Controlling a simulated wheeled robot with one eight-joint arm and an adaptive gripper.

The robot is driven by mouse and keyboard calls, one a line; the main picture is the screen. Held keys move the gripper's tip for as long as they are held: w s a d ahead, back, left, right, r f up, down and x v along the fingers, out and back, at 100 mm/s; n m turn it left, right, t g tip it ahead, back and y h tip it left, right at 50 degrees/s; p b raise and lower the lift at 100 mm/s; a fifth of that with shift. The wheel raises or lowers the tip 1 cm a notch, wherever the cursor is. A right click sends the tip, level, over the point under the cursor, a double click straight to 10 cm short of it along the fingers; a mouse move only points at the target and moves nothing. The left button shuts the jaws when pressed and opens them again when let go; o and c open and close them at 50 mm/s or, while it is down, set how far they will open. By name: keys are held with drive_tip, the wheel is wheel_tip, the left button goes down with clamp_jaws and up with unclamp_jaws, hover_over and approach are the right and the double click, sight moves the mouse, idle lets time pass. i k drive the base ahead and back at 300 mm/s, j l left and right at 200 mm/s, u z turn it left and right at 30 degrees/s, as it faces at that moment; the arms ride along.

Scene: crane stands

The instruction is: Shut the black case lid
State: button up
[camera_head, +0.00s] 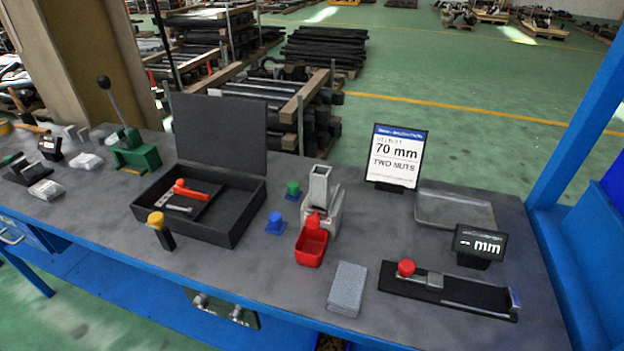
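The black case (232,222) stands on the grey bench, left of centre. Its lid (219,133) is open and stands nearly upright at the case's back edge. Inside the case lie a red-orange handled tool (190,190) and a grey metal piece (178,208). A yellow-topped black knob piece (160,230) stands close against the case's front left side. My gripper is not in view.
A green lever press (134,152) stands left of the lid. Blue (275,223) and green (293,190) knobs, a red bin (311,246) and a grey block (347,289) lie to the right. A sign (396,157) and a measuring rail (450,293) are further right.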

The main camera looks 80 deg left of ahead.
sight(213, 129)
drive_tip(key=k+j+u, duration=0.1)
drive_tip(key=k, duration=1)
drive_tip(key=k+u, duration=0.15)
drive_tip(key=u, duration=1.7)
drive_tip(key=l+u, duration=0.1)
drive_tip(key=u, duration=0.35)
drive_tip(key=l+u, duration=0.15)
drive_tip(key=u, duration=0.25)
drive_tip(key=l+u, duration=0.1)
drive_tip(key=u, duration=0.35)
drive_tip(key=l+u, duration=0.1)
drive_tip(key=u, duration=0.35)
drive_tip(key=k+l, duration=0.25)
drive_tip(key=l, duration=0.15)
drive_tip(key=k+l, duration=0.25)
drive_tip(key=l, duration=0.15)
drive_tip(key=k+l, duration=0.25)
drive_tip(key=l, duration=0.2)
drive_tip(key=j+z, duration=0.25)
drive_tip(key=j, duration=0.25)
drive_tip(key=i+l, duration=0.45)
drive_tip(key=k+l, duration=0.25)
